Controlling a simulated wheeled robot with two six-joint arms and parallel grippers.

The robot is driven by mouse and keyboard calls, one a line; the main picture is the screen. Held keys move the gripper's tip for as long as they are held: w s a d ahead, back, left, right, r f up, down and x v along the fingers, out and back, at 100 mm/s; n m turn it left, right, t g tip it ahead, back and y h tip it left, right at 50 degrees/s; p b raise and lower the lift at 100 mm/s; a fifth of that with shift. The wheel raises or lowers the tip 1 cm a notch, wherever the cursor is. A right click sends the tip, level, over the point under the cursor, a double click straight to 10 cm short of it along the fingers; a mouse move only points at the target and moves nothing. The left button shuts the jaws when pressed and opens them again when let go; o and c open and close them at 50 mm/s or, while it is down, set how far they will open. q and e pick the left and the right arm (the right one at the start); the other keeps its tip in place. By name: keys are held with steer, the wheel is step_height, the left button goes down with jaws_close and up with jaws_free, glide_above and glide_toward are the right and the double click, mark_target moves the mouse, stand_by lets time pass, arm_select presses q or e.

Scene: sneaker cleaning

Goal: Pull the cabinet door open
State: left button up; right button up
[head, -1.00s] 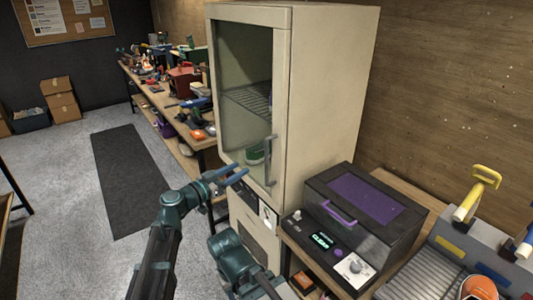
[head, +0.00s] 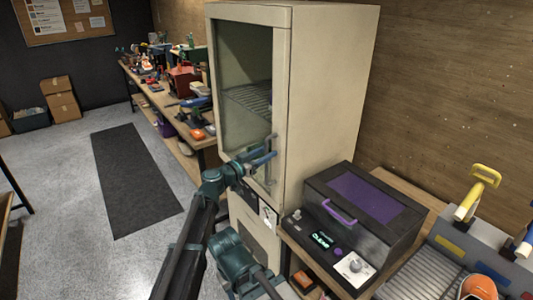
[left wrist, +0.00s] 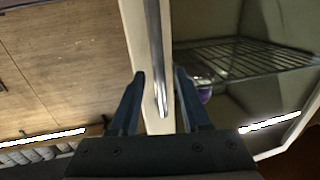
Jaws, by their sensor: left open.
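The tall cream cabinet (head: 335,85) has a glazed door (head: 240,75) on its front, which looks closed. Its upright metal handle (head: 268,178) is on the right side of the door and also shows in the left wrist view (left wrist: 157,60). My left gripper (head: 270,146) is open at the handle, and its blue fingers partly cover it. In the left wrist view, the handle's lower end lies between the two open fingertips (left wrist: 158,82). I cannot tell whether they touch it. My right gripper is not in view.
A dark box machine with a purple lid (head: 365,198) stands close right of the cabinet. A long cluttered workbench (head: 165,107) runs behind on the left. A wire shelf (head: 250,98) is inside the cabinet. The floor with a dark mat (head: 135,180) is clear on the left.

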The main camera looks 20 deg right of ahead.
arm_select(q)
steer(key=shift+w+d, duration=0.2)
steer(key=shift+d, duration=0.1)
steer(key=shift+c, duration=0.2)
jaws_close()
steer(key=shift+a, duration=0.1)
stand_by(1.1)
